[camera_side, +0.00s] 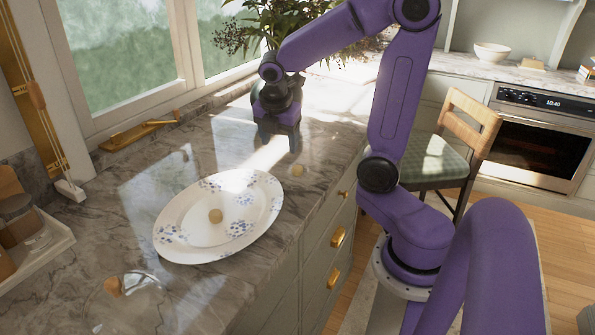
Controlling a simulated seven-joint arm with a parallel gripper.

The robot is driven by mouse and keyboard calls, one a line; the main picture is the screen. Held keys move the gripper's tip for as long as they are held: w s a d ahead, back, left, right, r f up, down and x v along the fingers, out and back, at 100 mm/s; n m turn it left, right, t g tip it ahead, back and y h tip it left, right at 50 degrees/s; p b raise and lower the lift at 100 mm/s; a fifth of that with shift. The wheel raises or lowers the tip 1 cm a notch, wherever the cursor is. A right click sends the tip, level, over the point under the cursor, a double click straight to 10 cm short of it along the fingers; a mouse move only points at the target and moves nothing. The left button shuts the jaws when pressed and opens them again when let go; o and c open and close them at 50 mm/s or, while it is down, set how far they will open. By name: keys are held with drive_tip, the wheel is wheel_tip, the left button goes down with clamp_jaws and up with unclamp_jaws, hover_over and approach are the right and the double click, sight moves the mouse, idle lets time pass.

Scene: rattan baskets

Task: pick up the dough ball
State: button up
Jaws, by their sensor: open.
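A small tan ball (215,216), which looks like the dough ball, rests near the middle of a white oval plate (185,202) with blue flower patterns. My gripper (279,145) points down over the counter beyond the plate's far end. Its fingers are apart and nothing shows between them.
The marble counter (140,205) is clear around the plate. A clear glass item (125,300) with a brown piece stands at the front. A tray (35,255) with jars is at the left. A leafy plant (265,25) stands behind my arm. A chair (440,150) is at the right.

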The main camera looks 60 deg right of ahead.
drive_tip(key=d+n+h, duration=0.1)
drive_tip(key=d, duration=0.5)
approach(297, 167)
drive_tip(key=f, duration=0.1)
drive_tip(key=d+f, duration=0.1)
drive_tip(key=shift+w+d+f+g, duration=0.2)
drive_tip(key=shift+w+f+g, duration=0.05)
drive_tip(key=shift+g, duration=0.05)
drive_tip(key=shift+x, duration=2.95)
drive_tip(key=shift+w+a, duration=0.1)
drive_tip(key=c, duration=0.7)
